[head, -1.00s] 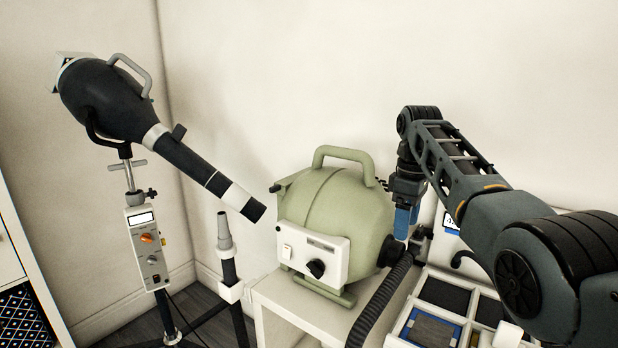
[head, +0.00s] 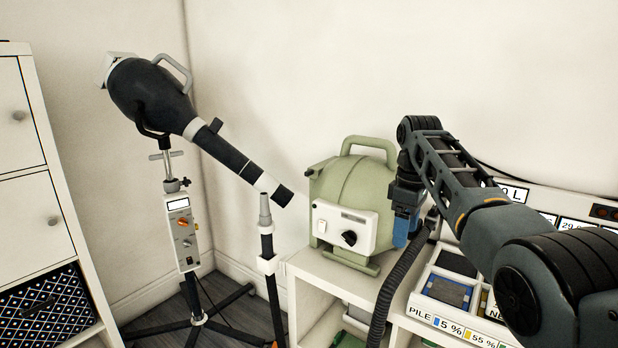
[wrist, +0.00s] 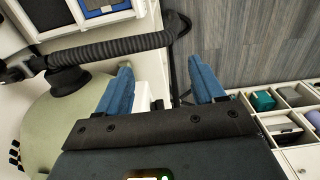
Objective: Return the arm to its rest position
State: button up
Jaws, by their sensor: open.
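My arm reaches in from the right in the head view. My gripper (wrist: 160,95) shows in the wrist view with two blue fingers spread apart and nothing between them. In the head view its blue part (head: 404,228) hangs downward beside the right side of the green blower machine (head: 352,195). Part of the gripper is hidden behind my arm there. In the wrist view the green machine (wrist: 55,115) lies to the left of the fingers, close to the left one; I cannot tell whether they touch.
A black hose (head: 395,285) runs down from the machine. A stand dryer (head: 150,95) with a control box (head: 182,232) stands at left. A white cabinet (head: 30,170) is at far left. A sorting tray (head: 450,318) with labelled compartments sits right. Grey floor (wrist: 225,50) shows below.

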jog(key=s+a+f+m+t, duration=0.15)
jog(key=s+f, duration=0.25)
jog(key=f, duration=0.8)
jog(key=s+a+f+m+t, duration=0.1)
jog(key=s+f+t, duration=0.15)
jog(key=f, duration=0.85)
jog(key=s+a+f+m+t+y, duration=0.1)
jog(key=s+f+t, duration=0.1)
jog(key=s+f, duration=0.6)
jog(key=s+f+m+t, duration=0.15)
jog(key=s+f, duration=0.35)
jog(key=s, duration=0.6)
jog(key=s+d+r+m+t, duration=0.15)
jog(key=s+r, duration=0.25)
jog(key=s, duration=0.7)
jog(key=s+r+m+t, duration=0.2)
jog(key=s+r, duration=0.1)
jog(key=s, duration=0.9)
jog(key=s+d+r+m+t, duration=0.1)
jog(key=s+r+t, duration=0.1)
jog(key=s+r, duration=0.5)
jog(key=s+d+r+m+t+h, duration=0.1)
jog(key=s+r, duration=0.6)
jog(key=r, duration=0.8)
jog(key=shift+d+t, duration=0.15)
jog(key=shift+t, duration=0.25)
